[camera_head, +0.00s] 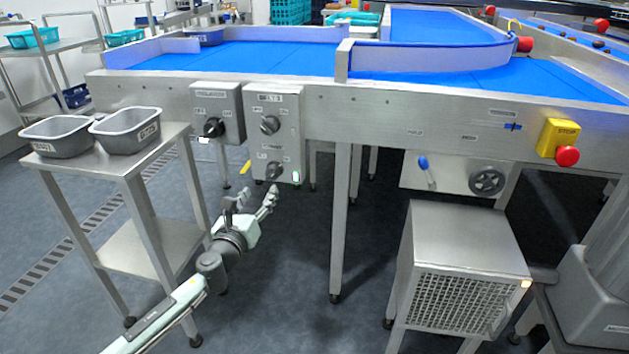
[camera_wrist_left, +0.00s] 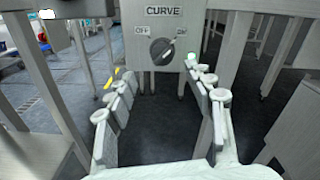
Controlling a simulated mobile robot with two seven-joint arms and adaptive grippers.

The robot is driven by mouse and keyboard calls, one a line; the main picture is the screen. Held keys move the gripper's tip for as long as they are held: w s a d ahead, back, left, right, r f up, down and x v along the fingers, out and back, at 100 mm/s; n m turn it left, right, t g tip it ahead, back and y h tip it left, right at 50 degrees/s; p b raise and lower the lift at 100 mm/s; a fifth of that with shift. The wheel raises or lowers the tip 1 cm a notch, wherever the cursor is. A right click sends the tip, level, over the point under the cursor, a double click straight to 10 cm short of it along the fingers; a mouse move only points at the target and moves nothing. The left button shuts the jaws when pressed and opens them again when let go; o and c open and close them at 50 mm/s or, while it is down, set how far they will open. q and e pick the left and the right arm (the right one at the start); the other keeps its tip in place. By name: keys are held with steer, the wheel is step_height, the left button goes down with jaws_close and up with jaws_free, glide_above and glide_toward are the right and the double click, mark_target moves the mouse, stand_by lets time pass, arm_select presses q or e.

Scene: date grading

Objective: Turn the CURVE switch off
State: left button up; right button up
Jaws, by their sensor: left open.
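The CURVE switch (camera_head: 274,170) is the lower dark rotary knob on a grey metal box (camera_head: 289,110) under the conveyor's front edge. In the left wrist view the CURVE knob (camera_wrist_left: 162,51) sits below its label, with OFF at its left and ON at its right. Its pointer tilts up and right, toward ON. My left gripper (camera_head: 257,196) is open and empty, just below the box and apart from the knob. In the left wrist view its fingers (camera_wrist_left: 159,82) stand wide on either side below the knob. My right gripper is not in view.
Another knob (camera_head: 269,124) sits above on the same box. A box with a black knob (camera_head: 213,127) hangs to its left. A steel stand (camera_head: 128,148) with two grey tubs stands at left. A conveyor leg (camera_head: 340,220) is right of my gripper. A red stop button (camera_head: 567,155) is far right.

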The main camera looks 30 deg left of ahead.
mark_target(270, 176)
arm_select(q)
steer(key=x, duration=0.6)
steer(key=shift+w+r, duration=0.1)
steer(key=shift+w, duration=0.9)
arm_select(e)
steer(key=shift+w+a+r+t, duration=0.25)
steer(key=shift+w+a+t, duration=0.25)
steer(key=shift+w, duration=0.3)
arm_select(q)
steer(key=c, duration=1.2)
